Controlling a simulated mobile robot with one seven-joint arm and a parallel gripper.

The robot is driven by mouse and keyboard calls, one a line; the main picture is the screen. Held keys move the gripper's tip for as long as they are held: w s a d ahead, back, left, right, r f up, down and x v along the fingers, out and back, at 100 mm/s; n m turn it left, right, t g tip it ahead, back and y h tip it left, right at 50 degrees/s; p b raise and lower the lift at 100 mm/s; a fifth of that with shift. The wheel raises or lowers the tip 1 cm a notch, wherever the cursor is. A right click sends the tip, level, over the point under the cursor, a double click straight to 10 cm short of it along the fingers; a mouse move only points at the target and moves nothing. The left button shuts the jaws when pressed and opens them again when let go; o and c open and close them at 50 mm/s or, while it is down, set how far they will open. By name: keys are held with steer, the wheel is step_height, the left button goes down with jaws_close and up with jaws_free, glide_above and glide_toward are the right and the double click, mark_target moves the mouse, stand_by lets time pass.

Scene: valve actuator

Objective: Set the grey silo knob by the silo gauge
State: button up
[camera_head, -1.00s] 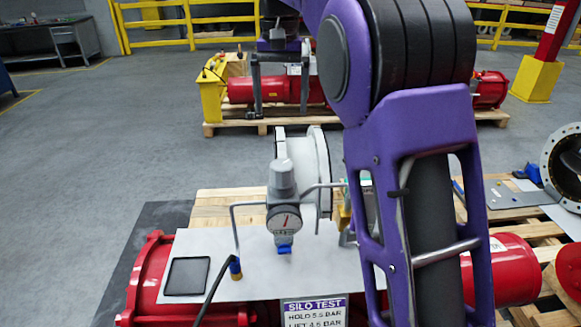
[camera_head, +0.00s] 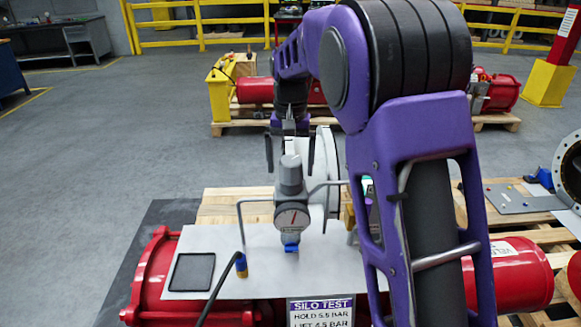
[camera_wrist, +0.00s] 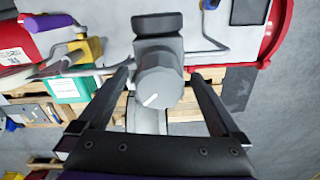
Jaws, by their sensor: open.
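The grey silo knob (camera_head: 290,172) stands upright on top of the regulator in the head view. The silo gauge (camera_head: 291,217) is a round white dial below it, its red needle pointing up and slightly right; its numbers are too small to read. My gripper (camera_head: 284,150) is just above the knob, pointing down. In the wrist view the knob (camera_wrist: 160,82), with a white mark on its top, lies between the fingers of my open gripper (camera_wrist: 160,74). Gaps show on both sides, so it is not held. A dark block, likely the gauge's top, shows beyond it.
A sign (camera_head: 320,310) reads SILO TEST, with hold and lift pressures in bar. Bent grey pipes flank the regulator on the light plate (camera_head: 220,275). A white flanged disc (camera_head: 326,165) stands close behind. A black square pad (camera_head: 192,272) lies left.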

mark_target(290, 161)
steer(key=shift+f, duration=0.3)
steer(key=c, duration=1.3)
steer(key=shift+r+p, duration=0.2)
steer(key=shift+p, duration=0.25)
steer(key=shift+f+n, duration=0.2)
steer(key=shift+n, duration=0.1)
steer(key=o, duration=1.3)
step_height(290, 161, up, 18)
steer(key=shift+f+p, duration=0.25)
steer(key=shift+p, duration=0.2)
